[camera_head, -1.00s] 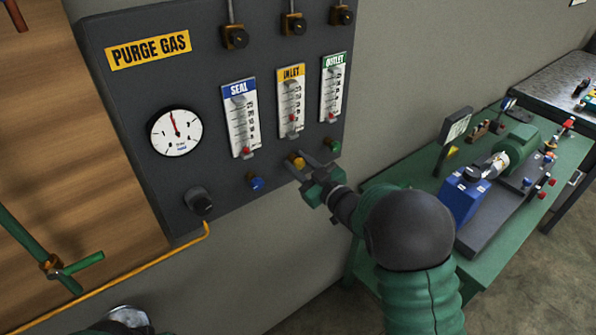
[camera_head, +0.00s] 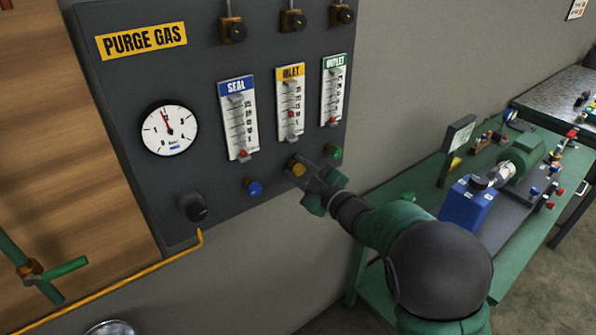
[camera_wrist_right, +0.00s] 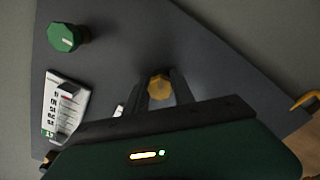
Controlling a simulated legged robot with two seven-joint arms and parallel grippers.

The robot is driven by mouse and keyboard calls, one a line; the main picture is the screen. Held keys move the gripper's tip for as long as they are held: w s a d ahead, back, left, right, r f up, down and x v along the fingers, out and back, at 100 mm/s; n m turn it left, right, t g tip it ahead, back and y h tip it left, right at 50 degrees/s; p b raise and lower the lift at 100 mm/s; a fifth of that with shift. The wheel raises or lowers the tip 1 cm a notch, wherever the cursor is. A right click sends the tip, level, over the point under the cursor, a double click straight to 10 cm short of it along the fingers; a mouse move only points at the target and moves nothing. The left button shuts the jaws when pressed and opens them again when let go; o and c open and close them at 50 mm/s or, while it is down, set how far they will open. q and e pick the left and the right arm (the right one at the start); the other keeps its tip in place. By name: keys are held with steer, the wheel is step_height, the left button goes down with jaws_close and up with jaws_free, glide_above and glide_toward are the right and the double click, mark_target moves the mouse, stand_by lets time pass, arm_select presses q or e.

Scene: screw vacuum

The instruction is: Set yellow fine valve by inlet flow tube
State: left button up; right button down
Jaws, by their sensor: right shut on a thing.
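The yellow fine valve (camera_head: 296,168) is a small knob on the dark panel, below the inlet flow tube (camera_head: 290,103). The inlet tube has a yellow label and a red float (camera_head: 291,114) around its middle. My right gripper (camera_head: 302,170) is shut on the yellow valve. In the right wrist view the yellow knob (camera_wrist_right: 159,87) sits between the two fingers (camera_wrist_right: 160,95). My left gripper is not in view.
Seal tube (camera_head: 237,120) and blue knob (camera_head: 254,188) are to the left; outlet tube (camera_head: 333,90) and green knob (camera_head: 335,153) to the right. A pressure gauge (camera_head: 169,130) and black knob (camera_head: 192,207) are further left. A green bench (camera_head: 400,240) with a blue pump unit (camera_head: 467,203) stands right.

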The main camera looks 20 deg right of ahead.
steer(key=shift+f, duration=0.15)
steer(key=c, duration=1.1)
jaws_free()
steer(key=shift+o, duration=0.2)
steer(key=shift+s, duration=0.1)
steer(key=b+v, duration=0.1)
steer(key=v, duration=1.5)
steer(key=shift+s+d, duration=0.15)
steer(key=shift+s, duration=0.15)
